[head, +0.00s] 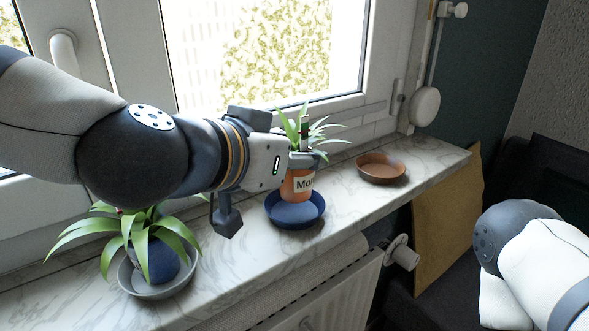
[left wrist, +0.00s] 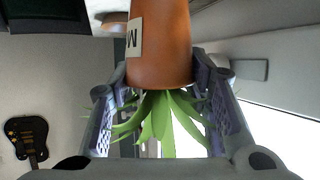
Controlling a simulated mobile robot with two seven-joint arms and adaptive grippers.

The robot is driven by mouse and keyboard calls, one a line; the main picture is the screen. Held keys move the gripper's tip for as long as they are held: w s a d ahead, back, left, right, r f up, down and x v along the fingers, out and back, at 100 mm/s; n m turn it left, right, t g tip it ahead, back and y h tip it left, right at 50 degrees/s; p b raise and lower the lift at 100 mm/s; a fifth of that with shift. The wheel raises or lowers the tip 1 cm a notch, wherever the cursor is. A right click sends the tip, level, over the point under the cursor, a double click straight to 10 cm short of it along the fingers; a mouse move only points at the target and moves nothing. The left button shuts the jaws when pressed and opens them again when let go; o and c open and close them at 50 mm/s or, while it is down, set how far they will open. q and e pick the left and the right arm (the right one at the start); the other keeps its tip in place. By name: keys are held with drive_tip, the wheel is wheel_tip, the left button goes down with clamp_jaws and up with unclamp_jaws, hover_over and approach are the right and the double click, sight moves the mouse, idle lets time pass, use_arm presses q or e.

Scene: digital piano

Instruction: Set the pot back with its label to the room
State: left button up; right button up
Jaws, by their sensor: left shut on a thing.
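The terracotta pot (head: 297,188) holds a green spiky plant (head: 312,134) and looks upright. My right gripper is out of view.
An empty terracotta saucer (head: 381,169) sits farther right on the marble sill (head: 345,210). A blue pot (head: 158,262) with a leafy plant stands in a grey saucer (head: 152,292) at the left, under my left arm. The window is behind; a radiator (head: 325,290) is below the sill.

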sight(295, 174)
use_arm(q)
drive_tip(key=f, duration=0.2)
drive_tip(key=f+b, duration=0.1)
drive_tip(key=f, duration=0.1)
drive_tip(key=shift+w, duration=0.4)
drive_tip(key=shift+s+r, duration=0.1)
drive_tip(key=shift+r, duration=0.2)
drive_tip(key=o, duration=1.5)
drive_tip(key=shift+f, duration=0.1)
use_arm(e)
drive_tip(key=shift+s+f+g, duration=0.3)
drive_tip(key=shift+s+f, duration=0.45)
